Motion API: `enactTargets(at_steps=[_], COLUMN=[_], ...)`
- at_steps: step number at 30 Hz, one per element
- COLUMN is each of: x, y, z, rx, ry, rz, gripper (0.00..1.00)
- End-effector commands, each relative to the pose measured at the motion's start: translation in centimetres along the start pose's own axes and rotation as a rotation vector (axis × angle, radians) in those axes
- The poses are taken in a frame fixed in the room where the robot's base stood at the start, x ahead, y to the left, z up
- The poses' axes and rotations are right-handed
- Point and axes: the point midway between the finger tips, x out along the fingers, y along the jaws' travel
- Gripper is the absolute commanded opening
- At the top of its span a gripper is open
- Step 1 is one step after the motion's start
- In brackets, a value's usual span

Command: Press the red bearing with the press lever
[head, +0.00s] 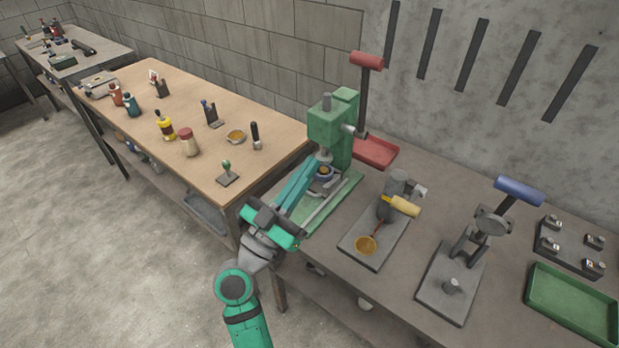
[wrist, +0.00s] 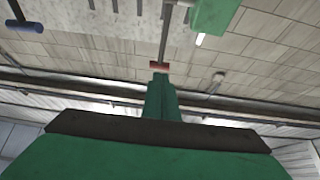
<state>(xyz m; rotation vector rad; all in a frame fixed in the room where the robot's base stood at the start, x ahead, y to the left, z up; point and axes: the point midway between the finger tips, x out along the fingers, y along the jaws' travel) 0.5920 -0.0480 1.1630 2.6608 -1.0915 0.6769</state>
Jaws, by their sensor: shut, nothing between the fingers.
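The green press (head: 328,127) stands at the left end of the grey bench. Its lever (head: 363,101) rises to a red handle (head: 366,61). In the wrist view the red handle (wrist: 158,66) appears just beyond my fingertips, and the green press head (wrist: 213,14) is at the top. My gripper (head: 312,164) is shut and empty, low in front of the press; its fingers also show in the wrist view (wrist: 160,82). A small round part with an amber centre (head: 324,171) sits under the press ram, partly hidden. I cannot tell whether it is the red bearing.
A wooden table (head: 215,151) with bottles and small tools is at left.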

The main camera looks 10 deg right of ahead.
Motion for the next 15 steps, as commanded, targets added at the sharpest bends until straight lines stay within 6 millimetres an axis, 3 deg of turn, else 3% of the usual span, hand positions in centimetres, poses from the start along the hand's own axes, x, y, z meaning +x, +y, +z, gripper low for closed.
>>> enactTargets(at_steps=[6, 15], x=[-1.5, -1.6], y=[-0.7, -0.3], z=[-3.8, -5.1], rx=[0.011, 0.004], ry=[0.001, 0.0], rz=[-0.016, -0.007], gripper=[0.0, 0.0])
